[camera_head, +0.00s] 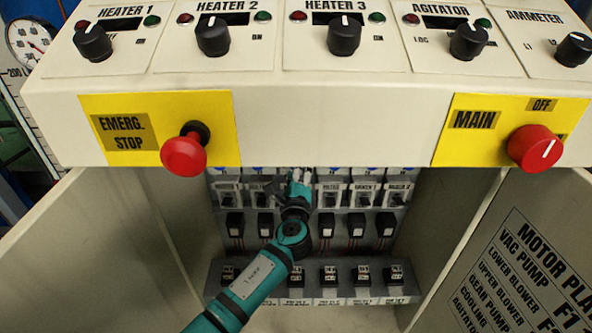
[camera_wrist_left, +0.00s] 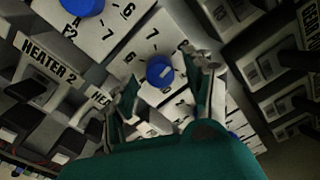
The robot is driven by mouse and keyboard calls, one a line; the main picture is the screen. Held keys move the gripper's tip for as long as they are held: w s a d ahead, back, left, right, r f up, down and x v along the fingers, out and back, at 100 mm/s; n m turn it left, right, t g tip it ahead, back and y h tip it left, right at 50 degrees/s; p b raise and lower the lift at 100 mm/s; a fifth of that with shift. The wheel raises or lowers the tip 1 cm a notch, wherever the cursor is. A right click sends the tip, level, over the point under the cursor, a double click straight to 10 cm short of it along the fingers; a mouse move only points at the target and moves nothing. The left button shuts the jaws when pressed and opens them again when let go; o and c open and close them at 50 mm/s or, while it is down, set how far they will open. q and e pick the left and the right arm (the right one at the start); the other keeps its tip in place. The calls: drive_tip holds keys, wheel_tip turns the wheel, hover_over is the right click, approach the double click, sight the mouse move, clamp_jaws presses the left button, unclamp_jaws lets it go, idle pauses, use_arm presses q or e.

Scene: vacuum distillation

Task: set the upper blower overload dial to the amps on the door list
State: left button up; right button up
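My left gripper (camera_head: 299,180) reaches into the open cabinet under the console, at the upper rows of devices. In the left wrist view its two fingers (camera_wrist_left: 165,90) are apart, with a small blue dial (camera_wrist_left: 160,70) on a white, numbered face between or just beyond them; I cannot tell whether they touch it. A second blue dial (camera_wrist_left: 82,5) is at the top edge, near a "6" and "7". Which dial is the upper blower's cannot be read. The door list (camera_head: 530,275) on the right door names "UPPER BLOWER", but its amps are cut off. My right gripper is not in view.
The console (camera_head: 330,115) overhangs and hides most of the top dial row. A red emergency stop (camera_head: 184,156) and a red main switch (camera_head: 536,148) stick out from it. Open doors (camera_head: 100,250) flank the cabinet. Switches, relays and terminal blocks (camera_head: 328,275) fill the rows below.

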use_arm(q)
drive_tip(key=s, duration=1.2)
drive_tip(key=shift+f, duration=0.2)
drive_tip(key=shift+a, duration=0.1)
